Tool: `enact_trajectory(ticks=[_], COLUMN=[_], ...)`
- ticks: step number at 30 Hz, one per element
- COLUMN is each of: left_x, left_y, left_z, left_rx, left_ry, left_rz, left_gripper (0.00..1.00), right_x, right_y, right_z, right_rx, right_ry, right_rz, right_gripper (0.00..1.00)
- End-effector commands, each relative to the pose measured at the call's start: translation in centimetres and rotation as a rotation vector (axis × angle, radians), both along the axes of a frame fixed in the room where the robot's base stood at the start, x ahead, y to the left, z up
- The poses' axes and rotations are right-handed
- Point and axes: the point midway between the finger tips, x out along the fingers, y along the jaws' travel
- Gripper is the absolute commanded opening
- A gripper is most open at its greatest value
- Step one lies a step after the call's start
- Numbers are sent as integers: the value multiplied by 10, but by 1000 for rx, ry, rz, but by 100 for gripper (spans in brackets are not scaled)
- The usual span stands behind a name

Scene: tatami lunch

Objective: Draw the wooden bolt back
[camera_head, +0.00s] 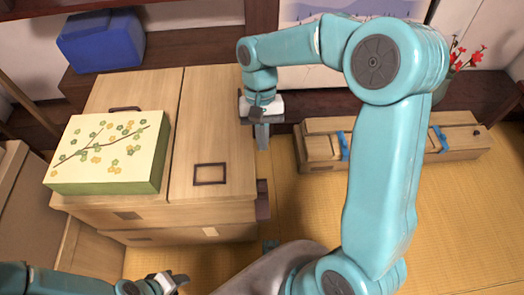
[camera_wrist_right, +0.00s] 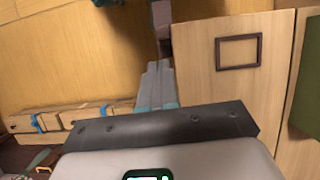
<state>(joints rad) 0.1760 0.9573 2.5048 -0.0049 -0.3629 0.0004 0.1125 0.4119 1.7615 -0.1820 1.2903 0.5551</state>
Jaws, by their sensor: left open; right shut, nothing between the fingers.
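A wooden chest (camera_head: 215,130) stands at the left, with a square dark handle frame on its top. A small dark brown piece, which looks like the bolt (camera_head: 262,201), sticks out from the chest's right side; it also shows at the top of the right wrist view (camera_wrist_right: 161,20). My right gripper (camera_head: 262,142) points down beside the chest's right edge, behind the bolt and apart from it. Its fingers (camera_wrist_right: 155,75) are shut and empty. My left gripper (camera_head: 172,281) is open and empty, low in front of the chest.
A cream and green box with a blossom pattern (camera_head: 110,150) lies on the chest's left half. A long wooden box with blue straps (camera_head: 390,149) lies on the tatami to the right. A blue case (camera_head: 100,40) stands behind. Bare tatami (camera_head: 300,205) lies right of the chest.

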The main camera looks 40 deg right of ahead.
Motion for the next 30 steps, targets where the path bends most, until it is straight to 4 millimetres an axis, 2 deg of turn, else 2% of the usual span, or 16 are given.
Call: enact_trajectory(ticks=[3, 7, 11, 24, 30], left_x=[0, 0, 0, 0, 0], left_y=[0, 0, 0, 0, 0], left_z=[-2, -5, -10, -43, -49], left_rx=[0, 0, 0, 0, 0], left_ry=[0, 0, 0, 0, 0], left_rz=[0, 0, 0, 0, 0], left_gripper=[43, 43, 43, 43, 43], right_x=[29, 47, 42, 12, -12], right_y=[-14, -23, -21, -3, 13], right_z=[5, -5, -22, -107, -101], right_rx=[-2, -5, -3, -3, -3], right_ry=[-16, -15, -2, -2, -6], right_rz=[-1, -19, -19, -19, -18], right_gripper=[0, 0, 0, 0, 0])
